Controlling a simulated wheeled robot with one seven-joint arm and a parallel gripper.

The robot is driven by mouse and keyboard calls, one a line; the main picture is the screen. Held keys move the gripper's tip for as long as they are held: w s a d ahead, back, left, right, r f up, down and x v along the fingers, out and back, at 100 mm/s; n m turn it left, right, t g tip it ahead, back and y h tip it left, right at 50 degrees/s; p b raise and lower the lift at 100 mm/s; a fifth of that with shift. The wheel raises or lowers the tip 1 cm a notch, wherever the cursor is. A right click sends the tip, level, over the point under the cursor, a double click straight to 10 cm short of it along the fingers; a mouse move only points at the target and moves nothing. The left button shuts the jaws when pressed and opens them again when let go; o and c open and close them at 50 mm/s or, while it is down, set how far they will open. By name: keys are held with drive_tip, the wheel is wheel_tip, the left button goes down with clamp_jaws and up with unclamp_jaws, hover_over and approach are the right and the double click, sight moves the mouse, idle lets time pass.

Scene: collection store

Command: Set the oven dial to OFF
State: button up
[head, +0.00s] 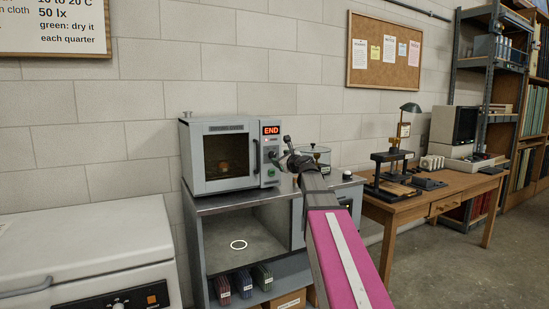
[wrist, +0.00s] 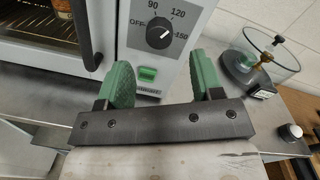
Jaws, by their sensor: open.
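The oven (head: 226,157) stands on a metal cabinet, its door closed and its red display (head: 271,130) reading END. In the wrist view, the round black oven dial (wrist: 160,35) sits on the light front panel, with the marks OFF, 90, 120 and 150 around it. Its white pointer line slants to the upper right, away from OFF at its left. My gripper (wrist: 162,80) is open and empty, its green fingers apart below the dial and not touching it. A green button (wrist: 148,73) shows between the fingers. In the head view, my gripper (head: 286,152) is at the oven's right edge.
A glass-lidded round vessel (wrist: 258,60) stands on the cabinet top, right of the oven. A small knob-like object (wrist: 291,132) is nearer. The oven door handle (wrist: 86,35) is left of my fingers. A wooden desk (head: 420,200) stands further right.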

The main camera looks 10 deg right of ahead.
sight(274, 155)
drive_tip(key=x, duration=0.6)
drive_tip(key=shift+s, duration=0.1)
drive_tip(key=c, duration=0.9)
